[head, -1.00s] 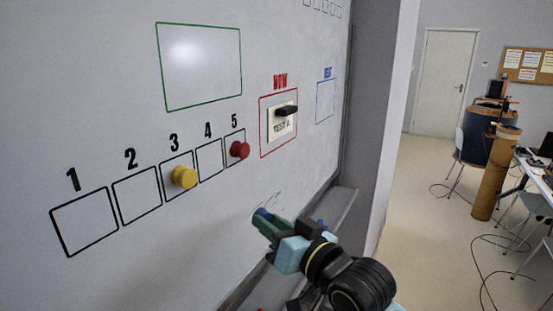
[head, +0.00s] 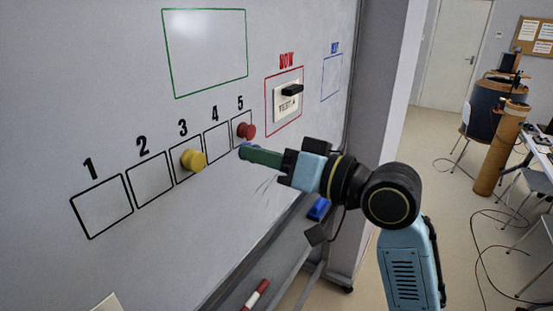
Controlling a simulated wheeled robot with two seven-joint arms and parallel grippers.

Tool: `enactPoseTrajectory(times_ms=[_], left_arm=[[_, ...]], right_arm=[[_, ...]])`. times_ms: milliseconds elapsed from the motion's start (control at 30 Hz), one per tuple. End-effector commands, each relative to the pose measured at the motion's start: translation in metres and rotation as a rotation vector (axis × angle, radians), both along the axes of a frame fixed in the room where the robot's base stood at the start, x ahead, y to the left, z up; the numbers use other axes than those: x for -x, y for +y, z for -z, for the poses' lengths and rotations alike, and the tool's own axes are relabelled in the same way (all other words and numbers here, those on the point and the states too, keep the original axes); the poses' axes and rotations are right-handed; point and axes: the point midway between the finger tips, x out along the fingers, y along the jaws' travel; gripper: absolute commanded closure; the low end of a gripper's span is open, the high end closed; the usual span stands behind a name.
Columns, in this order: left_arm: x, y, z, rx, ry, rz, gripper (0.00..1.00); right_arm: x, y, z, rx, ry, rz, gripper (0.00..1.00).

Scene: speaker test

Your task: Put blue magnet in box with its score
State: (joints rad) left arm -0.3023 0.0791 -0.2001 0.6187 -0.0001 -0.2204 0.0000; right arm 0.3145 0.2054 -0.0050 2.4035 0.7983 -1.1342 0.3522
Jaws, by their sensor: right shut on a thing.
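The whiteboard carries a row of black boxes: box 1 (head: 102,208), box 2 (head: 150,180), box 3 (head: 177,176), box 4 (head: 216,143) and box 5 (head: 237,117). A yellow magnet (head: 193,160) sits at box 3 and a red magnet (head: 246,131) at box 5. My right gripper (head: 246,153), with green fingers, is shut on the blue magnet (head: 243,147), of which only a little blue shows at the fingertips. It is just below boxes 4 and 5; whether the magnet touches the board I cannot tell. My left gripper is not in view.
A red NOW frame (head: 268,105) holds a test card with a black clip (head: 292,90). A blue frame (head: 331,77) and a green frame (head: 205,50) are also drawn. The tray below has a blue object (head: 319,209) and a red-and-white marker (head: 257,294).

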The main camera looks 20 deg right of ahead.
Motion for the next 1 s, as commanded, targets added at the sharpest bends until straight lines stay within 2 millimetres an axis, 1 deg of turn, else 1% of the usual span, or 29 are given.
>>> enactPoseTrajectory(times_ms=[233, 500, 700, 1000], left_arm=[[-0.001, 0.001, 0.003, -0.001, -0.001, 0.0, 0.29], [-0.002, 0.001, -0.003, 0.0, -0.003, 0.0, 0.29], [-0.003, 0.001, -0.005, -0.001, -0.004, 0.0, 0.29], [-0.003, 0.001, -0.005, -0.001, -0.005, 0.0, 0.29]], right_arm=[[-0.016, 0.013, 0.0, -0.001, -0.001, 0.0, 0.89], [-0.032, 0.024, -0.001, 0.0, 0.0, 0.001, 0.89], [-0.037, 0.029, -0.001, 0.0, 0.0, 0.001, 0.89], [-0.039, 0.03, 0.0, 0.001, -0.001, 0.001, 0.89]])
